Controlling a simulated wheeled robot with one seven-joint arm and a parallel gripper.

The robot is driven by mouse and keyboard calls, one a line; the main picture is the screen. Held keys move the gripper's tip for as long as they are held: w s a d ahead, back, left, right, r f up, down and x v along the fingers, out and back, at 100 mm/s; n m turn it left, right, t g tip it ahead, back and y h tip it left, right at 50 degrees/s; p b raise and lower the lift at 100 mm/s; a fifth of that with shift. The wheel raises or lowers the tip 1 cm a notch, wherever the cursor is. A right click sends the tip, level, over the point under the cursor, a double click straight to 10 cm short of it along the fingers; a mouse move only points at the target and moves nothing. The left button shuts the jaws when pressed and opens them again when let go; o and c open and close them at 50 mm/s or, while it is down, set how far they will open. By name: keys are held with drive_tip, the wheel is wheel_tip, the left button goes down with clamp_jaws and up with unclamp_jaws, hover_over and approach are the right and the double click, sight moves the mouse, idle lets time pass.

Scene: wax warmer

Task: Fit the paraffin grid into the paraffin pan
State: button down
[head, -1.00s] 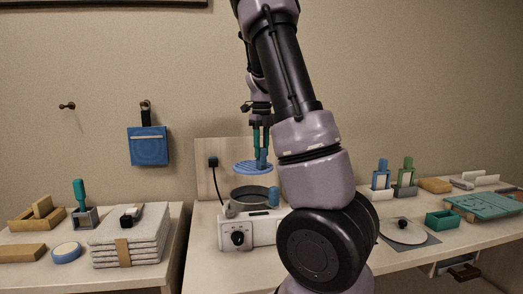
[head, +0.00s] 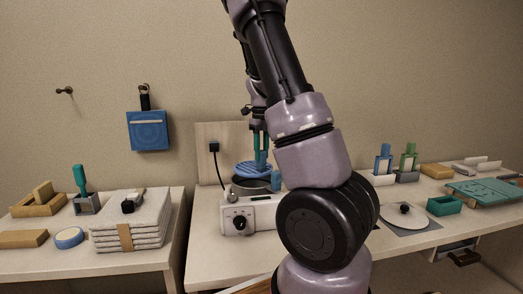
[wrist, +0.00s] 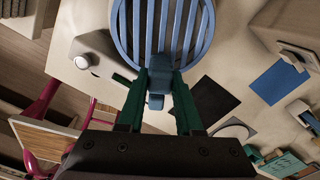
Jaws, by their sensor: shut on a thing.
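The paraffin grid is a round blue slatted disc (head: 252,169) with an upright blue handle. My gripper (head: 261,158) has teal fingers shut on that handle; the wrist view also shows the fingers (wrist: 160,95) on both sides of the blue handle block (wrist: 156,88). The grid is over the paraffin pan (head: 250,185), a dark round pan in the top of the white warmer (head: 262,214). In the head view the grid appears slightly tilted, at or just above the pan's rim. I cannot tell whether it touches. In the wrist view the grid (wrist: 160,30) hides the pan.
A small blue object (head: 276,181) is at the pan's right. Folded towels (head: 130,222) lie on the left table. A cord runs behind the warmer.

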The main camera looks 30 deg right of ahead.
sight(262, 166)
drive_tip(key=shift+f, duration=2.3)
drive_tip(key=shift+f, duration=0.4)
drive_tip(key=shift+f, duration=3.75)
drive_tip(key=c, duration=0.5)
unclamp_jaws()
